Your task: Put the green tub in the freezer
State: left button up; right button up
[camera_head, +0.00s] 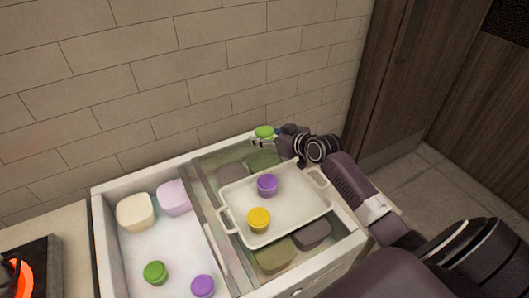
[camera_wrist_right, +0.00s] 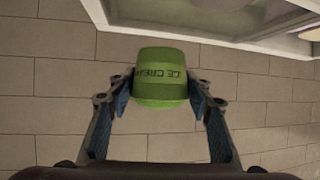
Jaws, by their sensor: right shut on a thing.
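My right gripper (camera_head: 270,139) is shut on a green tub (camera_head: 264,131) and holds it above the back edge of the freezer, near the brick wall. In the right wrist view the green tub (camera_wrist_right: 162,68) sits between the two fingers and bears upside-down lettering. The freezer (camera_head: 98,236) is a white chest. Its left part is open, with a frosty white inside. Another green tub (camera_head: 155,272) lies in that open part at the front. My left gripper is not in view.
The open part also holds a cream tub (camera_head: 136,212), a lilac tub (camera_head: 174,198) and a purple tub (camera_head: 203,285). A white tray (camera_head: 288,216) with a purple and a yellow tub rests over the right part. A glowing burner (camera_head: 18,274) is at the left.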

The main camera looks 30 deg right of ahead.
aim_at(265, 160)
notch_tip(265, 160, down, 8)
jog(key=shift+r, duration=0.2)
jog(key=shift+f, duration=0.1)
jog(key=shift+f+b, duration=0.15)
jog(key=shift+b, duration=0.25)
jog(key=o, duration=1.2)
